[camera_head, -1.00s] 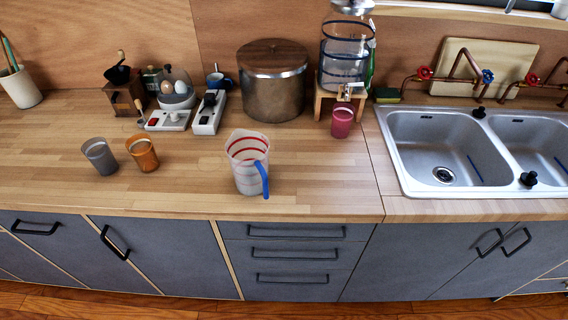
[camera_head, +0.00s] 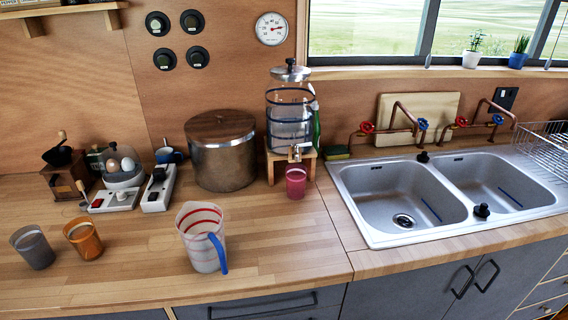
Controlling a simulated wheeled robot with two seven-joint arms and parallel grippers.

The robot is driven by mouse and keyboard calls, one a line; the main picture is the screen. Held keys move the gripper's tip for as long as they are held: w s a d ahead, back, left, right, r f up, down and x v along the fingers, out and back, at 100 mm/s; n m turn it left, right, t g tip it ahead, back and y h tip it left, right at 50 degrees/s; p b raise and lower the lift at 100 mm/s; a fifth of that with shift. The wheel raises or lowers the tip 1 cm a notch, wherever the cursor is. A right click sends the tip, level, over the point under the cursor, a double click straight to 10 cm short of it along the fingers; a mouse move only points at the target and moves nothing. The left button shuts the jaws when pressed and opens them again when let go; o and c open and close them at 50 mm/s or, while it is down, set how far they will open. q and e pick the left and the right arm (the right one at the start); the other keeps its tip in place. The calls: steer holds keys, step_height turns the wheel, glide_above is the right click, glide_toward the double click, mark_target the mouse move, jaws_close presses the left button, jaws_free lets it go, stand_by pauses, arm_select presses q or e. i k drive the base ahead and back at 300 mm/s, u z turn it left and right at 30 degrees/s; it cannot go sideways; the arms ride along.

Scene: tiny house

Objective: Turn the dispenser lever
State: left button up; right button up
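The glass dispenser (camera_head: 290,120) with blue bands and a metal lid stands on a small wooden stand (camera_head: 273,166) against the back wall. Its small tap and lever (camera_head: 296,152) show at the lower front; the lever's exact position is too small to tell. A pink-red cup (camera_head: 295,180) stands upright on the counter below the tap. Neither of my grippers is in view.
A clear measuring jug (camera_head: 203,238) with a blue handle stands on the counter (camera_head: 130,257) in front. A large metal pot (camera_head: 221,152) stands left of the dispenser. A double sink (camera_head: 395,196) is to the right. Orange (camera_head: 83,239) and grey (camera_head: 33,247) cups stand at left.

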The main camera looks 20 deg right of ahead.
mark_target(296, 147)
steer(key=z, duration=0.35)
steer(key=k, duration=0.4)
steer(key=z, duration=0.85)
steer(key=i, duration=0.75)
steer(key=u, duration=0.75)
